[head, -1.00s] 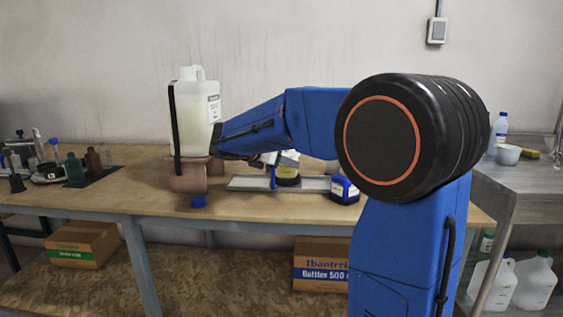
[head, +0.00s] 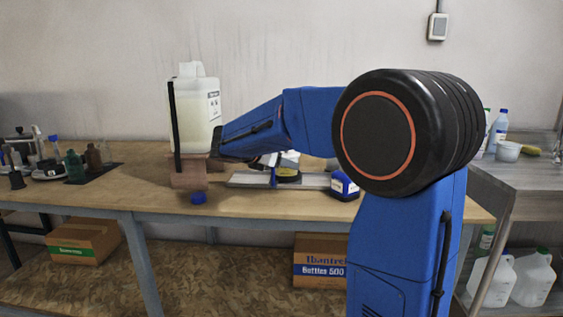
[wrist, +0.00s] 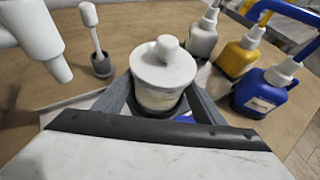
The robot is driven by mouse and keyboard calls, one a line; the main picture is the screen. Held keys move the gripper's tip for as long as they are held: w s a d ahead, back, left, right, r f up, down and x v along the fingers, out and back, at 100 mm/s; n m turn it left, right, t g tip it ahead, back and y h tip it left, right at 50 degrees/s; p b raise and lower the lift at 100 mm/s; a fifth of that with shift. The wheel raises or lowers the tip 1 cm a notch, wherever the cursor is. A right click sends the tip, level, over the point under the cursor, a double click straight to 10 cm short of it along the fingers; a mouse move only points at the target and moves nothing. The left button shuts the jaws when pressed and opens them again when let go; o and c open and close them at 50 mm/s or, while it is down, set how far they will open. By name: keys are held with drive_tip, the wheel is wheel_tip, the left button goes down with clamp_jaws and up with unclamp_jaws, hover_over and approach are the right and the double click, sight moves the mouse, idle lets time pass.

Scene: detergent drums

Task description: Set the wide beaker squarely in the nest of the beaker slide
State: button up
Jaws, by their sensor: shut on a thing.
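In the wrist view, a white, round, lidded vessel with a knob on top (wrist: 160,75), which I take for the wide beaker, stands upright between the two dark fingers of my gripper (wrist: 163,100). The fingers are shut on its sides. Its base is mostly hidden by the gripper body. A long grey plate on the bench, likely the beaker slide, shows in the head view (head: 250,180). I cannot make out the nest or whether the vessel touches it. In the head view my arm hides most of the gripper.
A blue bottle (wrist: 265,92) and a yellow bottle (wrist: 241,52) stand close right of my gripper, a grey-white bottle (wrist: 202,38) behind. A grey upright rod in a holder (wrist: 97,45) is at left. A large jug (head: 193,110) stands left of my arm.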

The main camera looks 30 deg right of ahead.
idle(0.3)
drive_tip(key=o, duration=1.4)
drive_tip(key=shift+c, duration=0.2)
drive_tip(key=v, duration=1.7)
drive_tip(key=shift+a, duration=0.2)
drive_tip(key=shift+s, duration=0.1)
